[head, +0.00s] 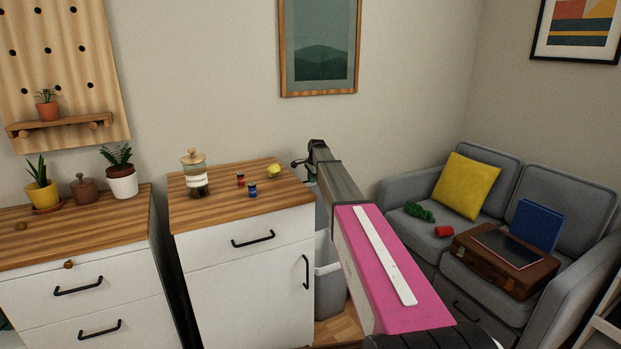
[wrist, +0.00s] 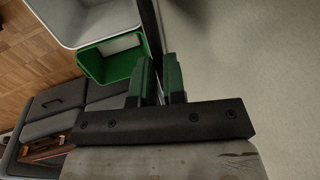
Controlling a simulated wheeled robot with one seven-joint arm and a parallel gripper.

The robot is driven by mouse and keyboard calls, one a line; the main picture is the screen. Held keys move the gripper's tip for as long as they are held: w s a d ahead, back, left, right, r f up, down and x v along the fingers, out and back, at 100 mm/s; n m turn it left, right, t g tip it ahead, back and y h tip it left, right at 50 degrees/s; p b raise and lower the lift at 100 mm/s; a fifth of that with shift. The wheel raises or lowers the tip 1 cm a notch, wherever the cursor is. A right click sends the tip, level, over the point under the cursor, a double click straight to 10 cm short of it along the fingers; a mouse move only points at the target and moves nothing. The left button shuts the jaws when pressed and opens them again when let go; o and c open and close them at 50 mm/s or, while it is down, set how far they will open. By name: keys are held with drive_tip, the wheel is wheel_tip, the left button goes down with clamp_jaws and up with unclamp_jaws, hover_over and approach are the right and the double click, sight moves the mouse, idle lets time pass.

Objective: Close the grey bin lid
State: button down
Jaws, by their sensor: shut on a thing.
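The grey bin (head: 331,288) stands on the floor between the white cabinet and the sofa, partly hidden by my arm. In the wrist view the grey bin (wrist: 66,46) is at the upper left with its top open. The grey bin lid (wrist: 151,28) appears as a thin dark strip, seen edge-on and raised beside the opening. My gripper (wrist: 160,66) has its green fingers shut on the lid's edge. In the head view my gripper (head: 300,163) is small and dark beyond the cabinet's right edge; its hold is hard to see there.
The white cabinet (head: 250,285) stands close to the left, with a jar (head: 195,178), small red and blue items and a yellow item on top. The sofa (head: 405,195) is to the right. A wall is behind.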

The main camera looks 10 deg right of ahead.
drive_tip(key=s+d+f+t+y, duration=0.1)
drive_tip(key=s+d+f+t, duration=0.15)
drive_tip(key=s, duration=0.45)
drive_tip(key=s+d+f+t+y, duration=0.1)
drive_tip(key=s+d+f+t, duration=0.2)
drive_tip(key=s, duration=0.4)
drive_tip(key=s+d+f+t+y, duration=0.1)
drive_tip(key=s+f+t, duration=0.25)
drive_tip(key=s, duration=0.35)
drive_tip(key=s+d+f, duration=0.1)
drive_tip(key=s+f, duration=0.2)
drive_tip(key=f, duration=0.5)
drive_tip(key=s+d+f, duration=0.1)
drive_tip(key=s+f, duration=0.1)
drive_tip(key=f, duration=0.6)
drive_tip(key=s+d+f+g, duration=0.1)
drive_tip(key=s+f, duration=0.2)
drive_tip(key=f, duration=0.6)
drive_tip(key=shift+s, duration=0.3)
drive_tip(key=shift+d, duration=0.1)
drive_tip(key=c, duration=1.2)
unclamp_jaws()
drive_tip(key=shift+r, duration=0.1)
